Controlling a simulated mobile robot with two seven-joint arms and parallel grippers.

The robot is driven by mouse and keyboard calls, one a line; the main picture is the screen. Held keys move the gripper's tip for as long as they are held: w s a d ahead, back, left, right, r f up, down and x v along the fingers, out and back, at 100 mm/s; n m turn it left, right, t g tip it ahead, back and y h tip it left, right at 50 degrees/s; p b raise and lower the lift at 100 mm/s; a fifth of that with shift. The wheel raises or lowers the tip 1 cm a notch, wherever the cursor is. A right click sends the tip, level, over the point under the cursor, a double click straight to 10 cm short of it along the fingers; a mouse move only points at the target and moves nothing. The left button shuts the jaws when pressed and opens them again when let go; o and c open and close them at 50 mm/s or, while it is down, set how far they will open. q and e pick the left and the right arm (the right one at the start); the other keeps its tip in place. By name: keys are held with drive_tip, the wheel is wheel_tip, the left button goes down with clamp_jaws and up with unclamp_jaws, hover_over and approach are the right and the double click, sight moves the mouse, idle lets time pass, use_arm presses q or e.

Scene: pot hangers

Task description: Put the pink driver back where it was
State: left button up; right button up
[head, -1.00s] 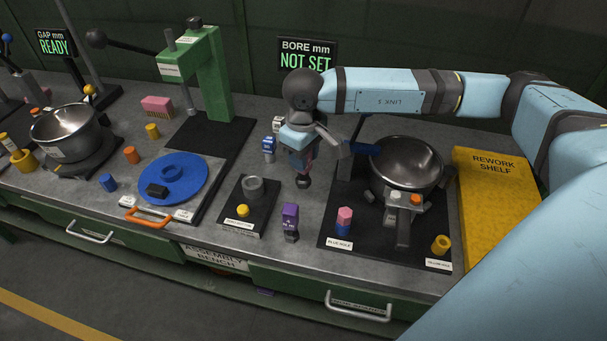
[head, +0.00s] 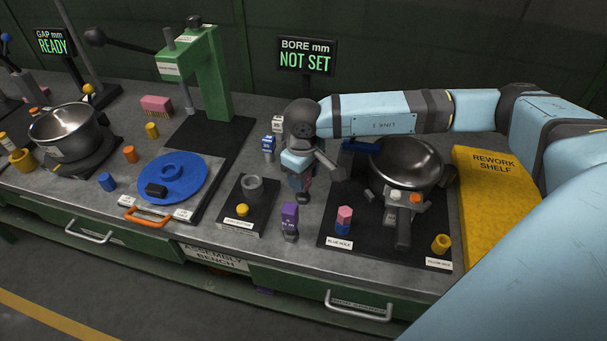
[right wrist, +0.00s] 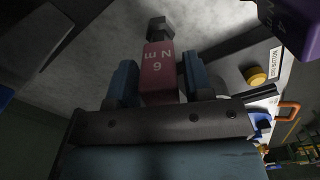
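The pink driver (right wrist: 160,70), marked "6 N m", sits between the blue fingers of my right gripper (right wrist: 160,82), which is shut on it. In the head view my right gripper (head: 300,170) points down over the bench, behind the purple driver (head: 290,217) and left of the black mat with the pot. The driver hangs roughly upright with its dark tip low, close to the bench; I cannot tell if it touches. Its own stand or slot is not clear in these frames. My left gripper is not in view.
A blue driver (head: 268,143) and a pale driver (head: 278,124) stand behind the gripper. The button block (head: 247,205) is to the left. The steel pot (head: 405,162) and fixture are close on the right, beside the yellow rework shelf (head: 492,200).

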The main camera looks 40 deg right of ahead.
drive_tip(key=shift+o, duration=0.7)
drive_tip(key=shift+r, duration=0.15)
drive_tip(key=shift+r+p, duration=0.25)
drive_tip(key=shift+p, duration=0.15)
wheel_tip(320, 180, up, 12)
drive_tip(key=shift+f+b, duration=0.15)
drive_tip(key=shift+b, duration=0.3)
